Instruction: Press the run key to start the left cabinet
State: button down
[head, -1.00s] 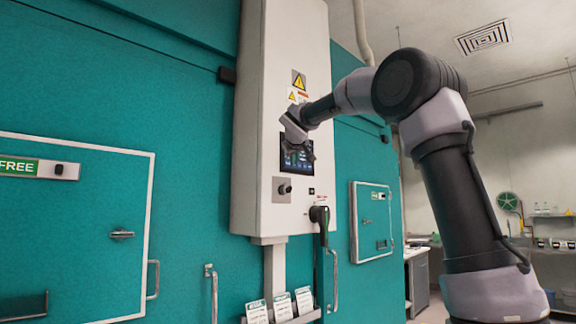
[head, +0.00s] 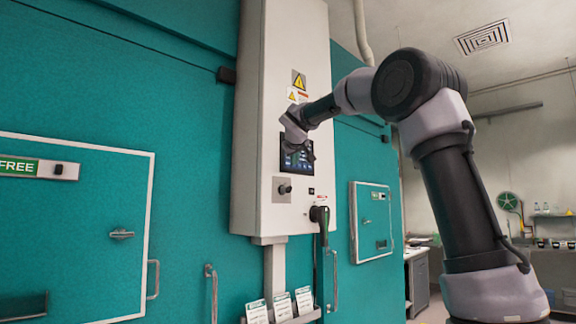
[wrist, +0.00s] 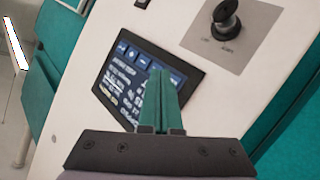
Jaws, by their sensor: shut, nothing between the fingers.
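A white control cabinet (head: 262,110) stands between the teal chamber walls and carries a dark touchscreen (head: 297,158). My gripper (head: 287,140) is at the screen's upper left in the head view. In the wrist view the touchscreen (wrist: 143,80) shows blue keys along one edge and rows of pale text, too small to read. My gripper (wrist: 159,72) shows there as two green fingers, shut together with nothing between them. The fingertips overlap the screen beside the blue keys. I cannot tell whether they touch it. The fingers hide part of the screen.
Below the screen is a plate with a black knob (head: 284,189); the knob (wrist: 226,14) also shows in the wrist view. A black-handled switch (head: 320,215) sticks out lower right. Labelled cards (head: 281,306) hang beneath. A left door (head: 80,230) has protruding handles.

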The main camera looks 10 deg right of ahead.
jog(key=shift+w+a, duration=0.25)
jog(key=shift+w, duration=0.1)
jog(key=shift+w+a, duration=0.2)
jog(key=shift+w, duration=0.05)
dwell(0.8)
jog(key=shift+s+d, duration=0.45)
jog(key=shift+s, duration=0.15)
dwell(0.3)
jog(key=shift+s+d, duration=0.75)
jog(key=shift+s, duration=0.3)
jog(key=shift+s+d, duration=0.7)
jog(key=shift+s, duration=0.3)
